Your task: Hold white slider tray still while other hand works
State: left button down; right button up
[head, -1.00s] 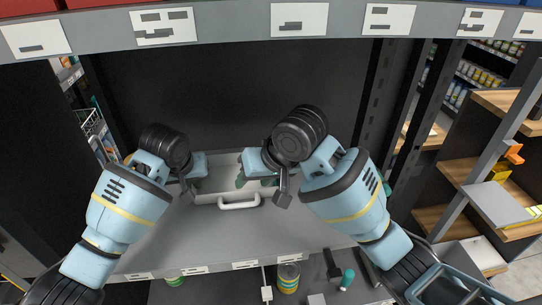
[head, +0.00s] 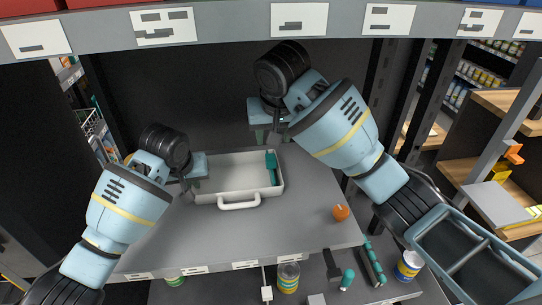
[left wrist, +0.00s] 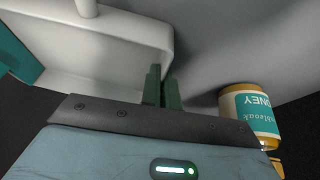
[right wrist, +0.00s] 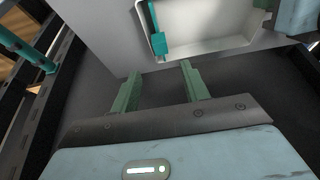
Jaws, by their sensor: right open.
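The white slider tray (head: 216,180) sits on the grey shelf, its handle toward the front. A teal bar-shaped piece (head: 272,168) lies inside it at the right; it also shows in the right wrist view (right wrist: 158,42). My left gripper (head: 188,186) is at the tray's left side. In the left wrist view its fingers (left wrist: 163,82) are close together on the tray's wall. My right gripper (head: 264,139) is behind the tray's back right corner, apart from it. In the right wrist view its fingers (right wrist: 158,84) are spread and empty.
A small orange round object (head: 340,212) lies on the shelf at the front right. A honey jar (left wrist: 249,112) stands beside the tray in the left wrist view. The shelf (head: 260,237) in front of the tray is clear. A label-bearing shelf edge (head: 230,24) crosses above.

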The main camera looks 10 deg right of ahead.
aim_at(270, 158)
jog(key=x, duration=1)
jog(key=shift+w+f, duration=0.1)
jog(key=shift+f, duration=0.05)
grip_shut()
jog(key=shift+a, duration=0.15)
